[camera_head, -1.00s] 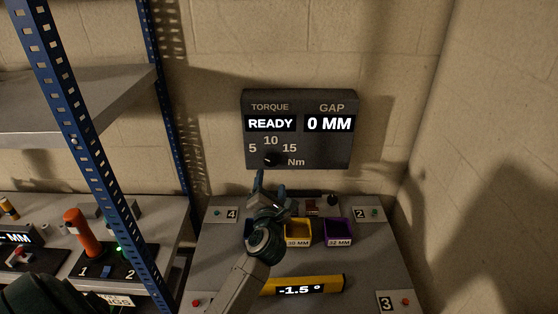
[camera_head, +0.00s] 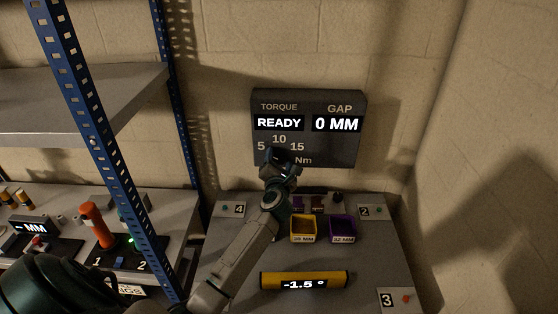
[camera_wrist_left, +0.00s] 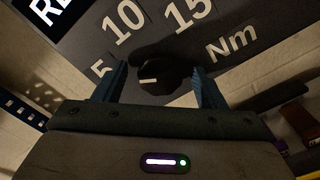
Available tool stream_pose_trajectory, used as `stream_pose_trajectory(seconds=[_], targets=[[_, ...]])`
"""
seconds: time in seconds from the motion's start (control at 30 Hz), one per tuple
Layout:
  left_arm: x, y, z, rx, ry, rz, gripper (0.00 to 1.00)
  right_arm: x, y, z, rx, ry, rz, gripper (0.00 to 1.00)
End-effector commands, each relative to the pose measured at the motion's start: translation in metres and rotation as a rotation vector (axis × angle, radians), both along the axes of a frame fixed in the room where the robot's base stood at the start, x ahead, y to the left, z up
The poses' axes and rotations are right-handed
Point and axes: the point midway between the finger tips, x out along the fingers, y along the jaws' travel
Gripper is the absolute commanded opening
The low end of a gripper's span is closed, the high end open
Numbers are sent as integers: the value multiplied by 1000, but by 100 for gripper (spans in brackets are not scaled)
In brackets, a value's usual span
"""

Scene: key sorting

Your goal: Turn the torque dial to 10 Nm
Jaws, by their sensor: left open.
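The torque panel (camera_head: 345,147) is a dark box on the back wall. Its display reads READY under TORQUE and 0 MM under GAP, with 5, 10 and 15 Nm marks below. The black dial (camera_wrist_left: 163,78) shows in the left wrist view with a short white mark on its left side, nearest the 5. My left gripper (camera_wrist_left: 158,88) is open, with one blue finger on each side of the dial; I cannot tell whether they touch it. In the head view my left gripper (camera_head: 279,158) hides the dial. My right gripper is not in view.
Below the panel, a grey table holds a yellow bin (camera_head: 303,240), a purple bin (camera_head: 343,241) and a yellow level (camera_head: 262,281) reading -1.5°. A blue rack post (camera_head: 105,150) and shelves (camera_head: 90,95) stand left, with an orange-handled lever (camera_head: 94,222).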

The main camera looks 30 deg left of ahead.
Motion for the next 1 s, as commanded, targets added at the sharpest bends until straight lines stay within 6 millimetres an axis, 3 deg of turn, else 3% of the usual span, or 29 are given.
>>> stream_pose_trajectory(seconds=[0.17,0.4,0.77,1.0], targets=[[0,0,0,0,0,0,65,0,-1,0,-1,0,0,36],[0,0,0,0,0,0,20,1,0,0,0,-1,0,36],[0,0,-1,39,25,-1,20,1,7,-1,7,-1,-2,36],[0,-1,-1,164,101,-1,20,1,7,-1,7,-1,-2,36]])
